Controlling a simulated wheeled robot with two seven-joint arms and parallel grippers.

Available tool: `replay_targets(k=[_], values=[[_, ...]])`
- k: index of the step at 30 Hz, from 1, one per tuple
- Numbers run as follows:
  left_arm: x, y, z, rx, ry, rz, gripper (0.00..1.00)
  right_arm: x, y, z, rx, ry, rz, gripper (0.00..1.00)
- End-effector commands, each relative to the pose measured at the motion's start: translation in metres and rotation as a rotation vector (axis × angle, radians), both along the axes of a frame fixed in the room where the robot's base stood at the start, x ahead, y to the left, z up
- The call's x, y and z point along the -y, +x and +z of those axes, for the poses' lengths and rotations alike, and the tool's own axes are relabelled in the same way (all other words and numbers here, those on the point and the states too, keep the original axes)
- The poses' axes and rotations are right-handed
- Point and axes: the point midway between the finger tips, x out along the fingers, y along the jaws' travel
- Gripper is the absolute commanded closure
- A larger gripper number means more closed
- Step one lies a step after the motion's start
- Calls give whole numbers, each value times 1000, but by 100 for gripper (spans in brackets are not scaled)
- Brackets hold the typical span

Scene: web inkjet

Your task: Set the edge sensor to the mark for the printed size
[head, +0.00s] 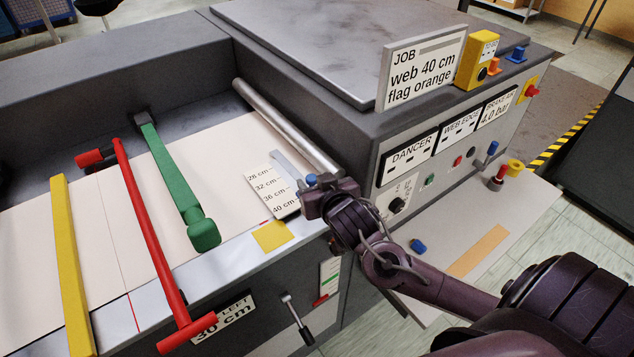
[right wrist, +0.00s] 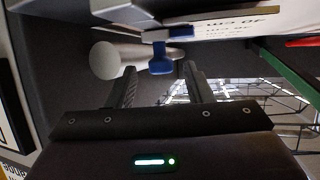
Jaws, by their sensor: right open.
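The edge sensor shows as a grey bar (head: 288,167) with a blue knob (head: 311,180) beside the white size scale (head: 266,186). The scale is marked 28, 32, 36 and 40 cm. The knob's end lies near the lower half of the scale; I cannot tell the exact mark. The job card (head: 423,70) reads web 40 cm, flag orange. My right gripper (head: 318,193) is at the knob. In the right wrist view its open fingers (right wrist: 160,88) point at the blue knob (right wrist: 161,62), which shows between and beyond the tips. My left gripper is not in view.
A silver roller (head: 285,125) runs behind the scale. Green (head: 175,180), red (head: 150,240) and yellow (head: 70,265) bars cross the web on the left. A yellow square (head: 272,236) lies on the front rail. The control panel (head: 455,150) stands right of the gripper.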

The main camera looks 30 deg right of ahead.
Motion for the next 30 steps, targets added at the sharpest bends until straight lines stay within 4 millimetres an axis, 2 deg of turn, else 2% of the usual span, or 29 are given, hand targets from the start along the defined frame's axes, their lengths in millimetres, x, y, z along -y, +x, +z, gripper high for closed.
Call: replay_targets(k=[5,12,17,30], values=[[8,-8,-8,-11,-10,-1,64,-3,-12,2,-1,1,1,54],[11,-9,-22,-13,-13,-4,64,-9,-49,17,-1,3,1,54],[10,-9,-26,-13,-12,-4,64,-12,-66,26,0,3,0,54],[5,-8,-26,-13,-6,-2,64,-12,-71,30,-1,1,-1,54]])
